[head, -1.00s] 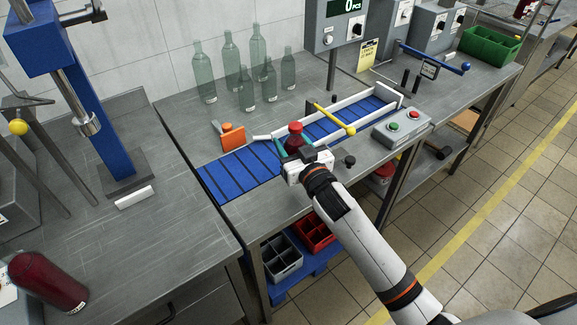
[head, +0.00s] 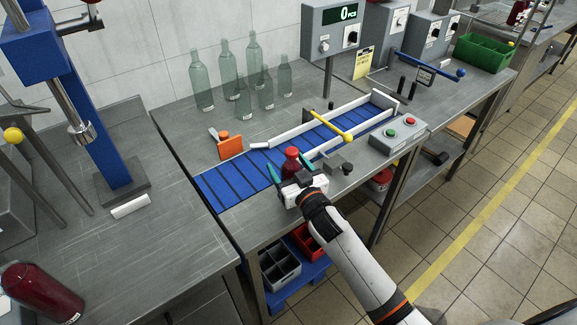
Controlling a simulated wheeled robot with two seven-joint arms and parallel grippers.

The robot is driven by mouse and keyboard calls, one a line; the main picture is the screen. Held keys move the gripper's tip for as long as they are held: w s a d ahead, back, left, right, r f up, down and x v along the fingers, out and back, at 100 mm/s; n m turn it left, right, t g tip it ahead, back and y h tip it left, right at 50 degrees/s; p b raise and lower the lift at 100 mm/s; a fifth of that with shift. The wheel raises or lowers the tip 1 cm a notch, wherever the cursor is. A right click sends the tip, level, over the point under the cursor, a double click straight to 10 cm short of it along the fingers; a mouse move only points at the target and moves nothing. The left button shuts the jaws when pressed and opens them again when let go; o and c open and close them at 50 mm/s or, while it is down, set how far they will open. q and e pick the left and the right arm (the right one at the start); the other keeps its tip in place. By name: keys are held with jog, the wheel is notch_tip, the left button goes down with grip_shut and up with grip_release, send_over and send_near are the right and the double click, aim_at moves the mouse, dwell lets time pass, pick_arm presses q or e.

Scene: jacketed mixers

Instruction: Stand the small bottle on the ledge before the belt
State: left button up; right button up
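The small bottle (head: 291,163) is dark red with a red cap. It is upright at the front side of the blue belt (head: 235,181), by the ledge (head: 262,212) along the bench's front. My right gripper (head: 288,166) reaches in from the front, its teal fingers spread to either side of the bottle. The fingers look apart from its sides. The bottle's base is hidden behind the gripper body, so I cannot tell if it touches the ledge. My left gripper is not in view.
A yellow bar (head: 331,126) crosses the belt between white rails. A button box (head: 399,134) stands to the right, an orange stop (head: 230,147) to the left. Several clear green bottles (head: 228,70) stand behind. A larger red bottle (head: 42,292) lies on the left bench.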

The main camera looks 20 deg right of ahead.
jog(key=shift+r, duration=0.2)
jog(key=s+d+b, duration=0.1)
jog(key=s+d, duration=0.1)
jog(key=s, duration=1)
